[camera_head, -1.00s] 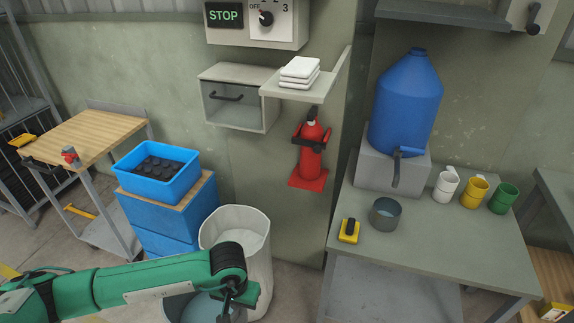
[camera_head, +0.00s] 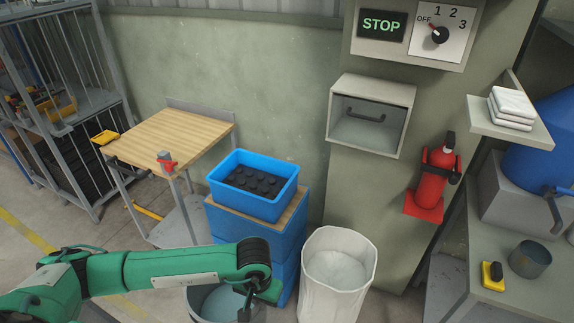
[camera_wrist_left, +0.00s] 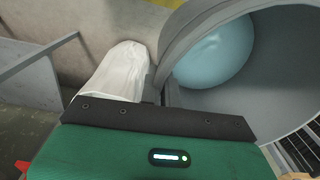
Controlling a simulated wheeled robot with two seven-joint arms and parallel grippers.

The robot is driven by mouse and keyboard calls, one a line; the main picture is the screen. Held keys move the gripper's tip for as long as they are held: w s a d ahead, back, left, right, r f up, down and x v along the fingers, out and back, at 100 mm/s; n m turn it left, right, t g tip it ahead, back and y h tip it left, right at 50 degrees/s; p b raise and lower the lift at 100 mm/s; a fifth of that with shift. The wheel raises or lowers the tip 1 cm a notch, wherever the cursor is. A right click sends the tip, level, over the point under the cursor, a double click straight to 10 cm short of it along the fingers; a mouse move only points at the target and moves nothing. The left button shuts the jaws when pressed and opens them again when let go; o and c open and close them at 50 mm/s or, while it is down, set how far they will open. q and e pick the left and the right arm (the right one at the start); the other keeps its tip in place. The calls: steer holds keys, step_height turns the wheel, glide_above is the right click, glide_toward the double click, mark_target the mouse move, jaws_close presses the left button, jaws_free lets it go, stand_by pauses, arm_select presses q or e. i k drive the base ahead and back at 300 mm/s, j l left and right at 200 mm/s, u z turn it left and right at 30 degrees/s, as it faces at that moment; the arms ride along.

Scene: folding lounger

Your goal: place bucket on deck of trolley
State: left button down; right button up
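The grey bucket (camera_head: 200,303) hangs at the bottom of the head view, cut off by the picture's edge, with pale blue inside it. My left gripper (camera_head: 245,300) is at its right side and appears shut on it; the fingertips are mostly hidden. In the left wrist view the bucket (camera_wrist_left: 285,50) fills the upper right, tilted in that picture. No trolley stands out with certainty. A wood-topped stand (camera_head: 170,138) with a grey lower shelf (camera_head: 180,222) is at the left. My right gripper is out of view.
A white bin (camera_head: 338,300) stands just right of the bucket. Blue crates (camera_head: 228,222) with a blue tray (camera_head: 270,205) on top stand behind. A barred rack (camera_head: 75,110) is at the far left. Floor is free at the left, around the yellow line (camera_head: 28,230).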

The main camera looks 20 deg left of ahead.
mark_target(170, 134)
steer(key=i+j, duration=0.1)
steer(key=j, duration=2.15)
steer(key=i+j, duration=0.15)
steer(key=j, duration=0.95)
